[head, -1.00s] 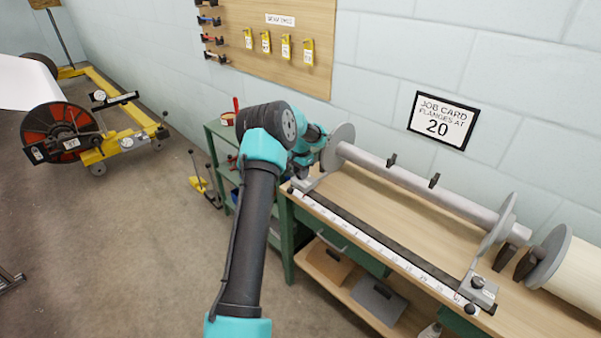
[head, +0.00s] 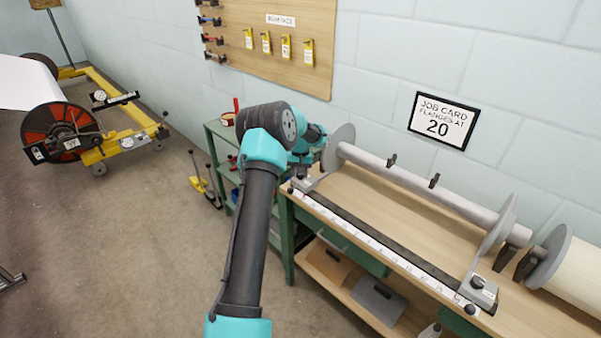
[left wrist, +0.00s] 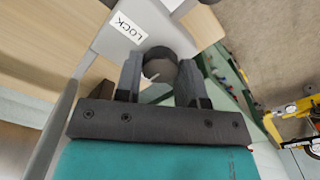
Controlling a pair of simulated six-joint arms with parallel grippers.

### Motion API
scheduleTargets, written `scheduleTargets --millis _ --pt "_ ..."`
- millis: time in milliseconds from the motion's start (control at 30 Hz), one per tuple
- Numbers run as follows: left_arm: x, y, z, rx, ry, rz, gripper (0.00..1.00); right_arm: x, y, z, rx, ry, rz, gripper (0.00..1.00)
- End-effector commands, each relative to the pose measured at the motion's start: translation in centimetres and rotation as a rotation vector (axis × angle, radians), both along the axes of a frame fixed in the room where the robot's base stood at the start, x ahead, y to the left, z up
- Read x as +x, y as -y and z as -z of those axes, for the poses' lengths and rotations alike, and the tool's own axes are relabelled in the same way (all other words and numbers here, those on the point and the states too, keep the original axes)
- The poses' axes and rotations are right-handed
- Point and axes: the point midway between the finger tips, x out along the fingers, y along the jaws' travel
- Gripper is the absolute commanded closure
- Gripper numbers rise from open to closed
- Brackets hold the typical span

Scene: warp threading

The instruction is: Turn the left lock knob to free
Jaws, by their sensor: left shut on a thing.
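The left lock knob (left wrist: 160,62) shows in the left wrist view as a dark round piece on a grey bracket beside a white LOCK label (left wrist: 128,27). My left gripper (left wrist: 161,74) is shut on this knob, with one finger on each side. In the head view my left arm reaches to the left end of the bench, by the left flange (head: 338,148), and its wrist hides most of the gripper and the knob. The knob's pointer setting cannot be read. My right gripper is in neither view.
A roller (head: 420,187) runs between the left flange and the right flange (head: 497,225), above a scale strip (head: 385,248). The right lock knob (head: 478,282) sits at the far end. A job card (head: 437,120) reads flanges at 20. A green shelf stands behind my arm.

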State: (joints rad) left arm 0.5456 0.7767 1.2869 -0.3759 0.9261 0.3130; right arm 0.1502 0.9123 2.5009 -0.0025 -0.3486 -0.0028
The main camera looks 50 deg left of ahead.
Motion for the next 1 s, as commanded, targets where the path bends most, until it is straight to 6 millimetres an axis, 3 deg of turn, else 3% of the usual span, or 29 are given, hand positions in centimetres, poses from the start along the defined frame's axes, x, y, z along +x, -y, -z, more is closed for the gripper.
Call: scheduleTargets --millis 300,333,567,1000 --pt "0.01 -0.02 -0.04 0.000 0.001 -0.003 0.87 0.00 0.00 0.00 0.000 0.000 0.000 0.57" --pt "0.01 -0.02 -0.04 0.000 0.001 -0.003 0.62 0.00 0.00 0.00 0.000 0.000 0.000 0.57" --pt "0.01 -0.01 -0.02 0.001 0.001 -0.002 0.40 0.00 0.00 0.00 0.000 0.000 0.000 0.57" --pt "0.04 -0.03 -0.92 0.000 0.002 -0.001 0.38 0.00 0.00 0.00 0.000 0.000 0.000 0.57"
